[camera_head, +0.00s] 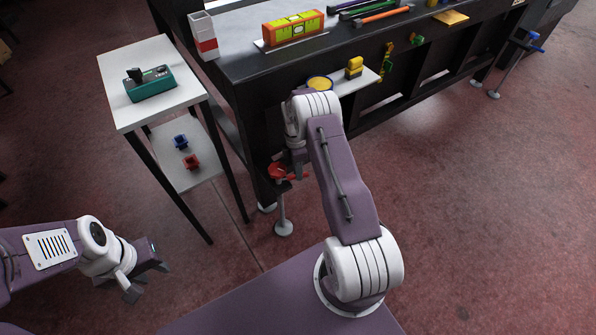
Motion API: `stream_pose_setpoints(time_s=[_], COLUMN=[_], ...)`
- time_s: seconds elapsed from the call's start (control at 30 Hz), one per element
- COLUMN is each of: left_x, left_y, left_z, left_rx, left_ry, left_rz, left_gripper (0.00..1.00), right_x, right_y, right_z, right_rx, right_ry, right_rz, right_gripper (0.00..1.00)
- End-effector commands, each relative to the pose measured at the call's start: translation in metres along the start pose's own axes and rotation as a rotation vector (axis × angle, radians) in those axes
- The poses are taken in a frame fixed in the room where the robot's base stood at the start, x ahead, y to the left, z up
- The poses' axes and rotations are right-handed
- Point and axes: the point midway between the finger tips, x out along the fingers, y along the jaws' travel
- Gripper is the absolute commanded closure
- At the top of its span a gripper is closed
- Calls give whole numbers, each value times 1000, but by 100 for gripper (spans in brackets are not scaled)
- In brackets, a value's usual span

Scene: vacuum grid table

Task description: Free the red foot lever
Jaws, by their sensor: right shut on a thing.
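The red foot lever (277,171) sits at the front left corner of the dark table, above a grey leveling foot (283,228) that stands on the floor. My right gripper (289,177) reaches down over the lever and is shut on it; the wrist hides part of the grip. I cannot tell how far the lever is turned. My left gripper (150,283) is open and empty, low at the left, well apart from the table.
A white side stand (120,95) holds a teal device (150,84), with a blue part (180,141) and a red part (191,161) on its lower shelf. An orange level (293,27) lies on the table. Another foot with a blue lever (534,36) stands far right. Floor at right is clear.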

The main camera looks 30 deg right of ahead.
Motion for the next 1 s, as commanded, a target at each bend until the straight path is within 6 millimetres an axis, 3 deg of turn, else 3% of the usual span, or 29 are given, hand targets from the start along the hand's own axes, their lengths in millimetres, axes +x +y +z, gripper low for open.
stream_pose_setpoints(time_s=[0.03, 0.07, 0.13, 0.47, 0.8, 1.0], left_x=[0, 0, 0, -2, -25, -27], left_y=[0, 0, 0, 0, 0, 0], left_z=[0, 0, 0, 0, -3, -3], left_rx=[0, 0, 0, 0, 0, 0], left_ry=[0, 0, 0, 0, 0, 0], left_rz=[0, 0, 0, 0, 0, 0], left_gripper=[64, 64, 64, 64, 64, 64], right_x=[-1, -1, -1, -4, -67, -76], right_y=[1, 1, 1, 1, 1, 1], right_z=[0, 0, 0, 0, 0, 0], right_rx=[-2, -2, -2, 0, -1, -1], right_ry=[-1, -1, -1, 0, 0, 0], right_rz=[4, 4, 4, 3, 6, 4], right_gripper=[100, 81, 61, 61, 61, 61])
